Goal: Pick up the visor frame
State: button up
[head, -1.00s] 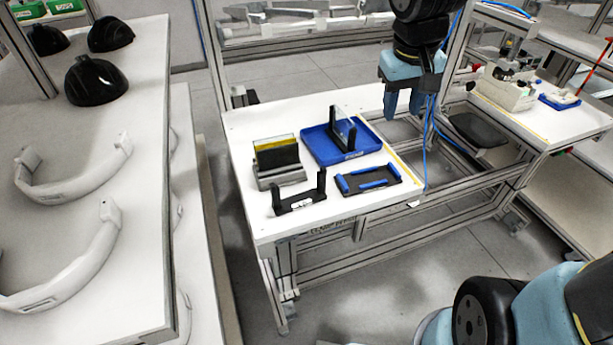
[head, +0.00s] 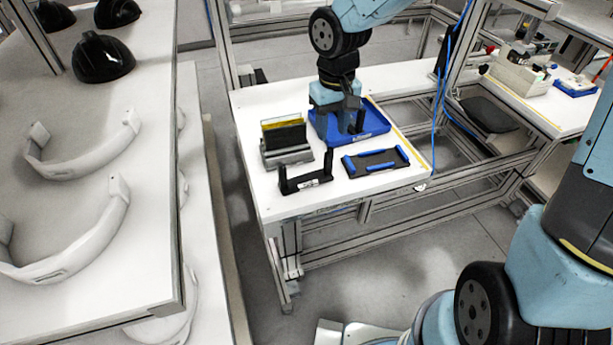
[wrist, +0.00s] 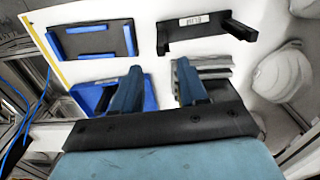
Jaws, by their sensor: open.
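A black U-shaped frame with a small white label, which I take to be the visor frame (head: 305,182), stands at the front left of the white table with its two end posts up. It also shows at the top of the wrist view (wrist: 190,38). My gripper (head: 338,130) points down over the blue tray, behind and to the right of that frame. Its two fingers (wrist: 158,85) are apart, with no object visible between them. Another black framed piece in the tray is mostly hidden behind my gripper.
The blue tray (head: 378,117) is at the back of the table (head: 255,110). A grey rack with dark and yellow plates (head: 286,140) stands left of it. A flat black fixture with blue blocks (head: 375,162) lies right of the frame. White curved bands and black shells fill the left shelf.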

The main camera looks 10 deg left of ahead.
aim_at(331, 148)
jog(key=shift+s+f, duration=0.15)
jog(key=shift+f, duration=4.4)
grip_shut()
